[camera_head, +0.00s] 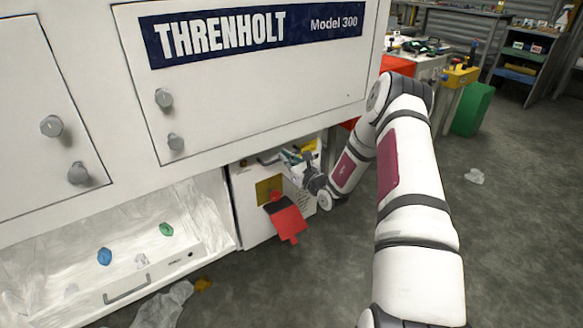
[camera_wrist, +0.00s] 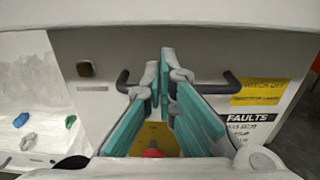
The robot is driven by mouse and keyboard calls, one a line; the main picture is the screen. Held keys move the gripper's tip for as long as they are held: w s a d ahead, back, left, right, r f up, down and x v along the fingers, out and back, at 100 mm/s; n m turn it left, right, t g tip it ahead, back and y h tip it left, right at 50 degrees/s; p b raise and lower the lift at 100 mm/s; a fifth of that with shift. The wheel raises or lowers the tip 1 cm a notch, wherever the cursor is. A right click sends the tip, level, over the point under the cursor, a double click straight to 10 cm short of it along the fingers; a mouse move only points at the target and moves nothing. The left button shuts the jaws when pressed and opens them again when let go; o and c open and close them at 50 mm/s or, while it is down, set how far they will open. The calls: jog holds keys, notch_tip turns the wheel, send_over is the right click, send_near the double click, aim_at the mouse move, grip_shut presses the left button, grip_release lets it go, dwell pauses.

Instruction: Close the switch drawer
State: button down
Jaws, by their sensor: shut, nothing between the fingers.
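The switch drawer (camera_head: 250,215) is a pale box under the white cabinet, right of an open tray. It stands pulled out, with loose items showing above its front. Its pale front also shows in the wrist view (camera_wrist: 90,65), with a dark bar handle (camera_wrist: 123,82) partly hidden by my fingers. A yellow plate (camera_head: 268,187) and a red switch part (camera_head: 287,218) are on the front. My gripper (camera_head: 311,176) is at the right of the drawer front. In the wrist view my gripper (camera_wrist: 167,62) is shut and empty, its teal-padded fingers before the handle. Contact cannot be told.
The white cabinet (camera_head: 240,90) overhangs the drawer. The open tray (camera_head: 200,250) at left holds blue and green crumpled pieces. Clear film (camera_head: 165,305) lies on the floor in front. A green bin (camera_head: 472,108) stands back right. The floor at right is mostly clear.

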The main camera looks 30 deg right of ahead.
aim_at(275, 149)
jog(key=w+b, duration=0.2)
jog(key=w, duration=0.4)
jog(key=shift+w+a, duration=0.1)
jog(key=shift+w, duration=0.35)
jog(key=shift+w, duration=0.1)
jog(key=w, duration=0.2)
jog(key=shift+w+r, duration=0.15)
jog(key=shift+w, duration=0.2)
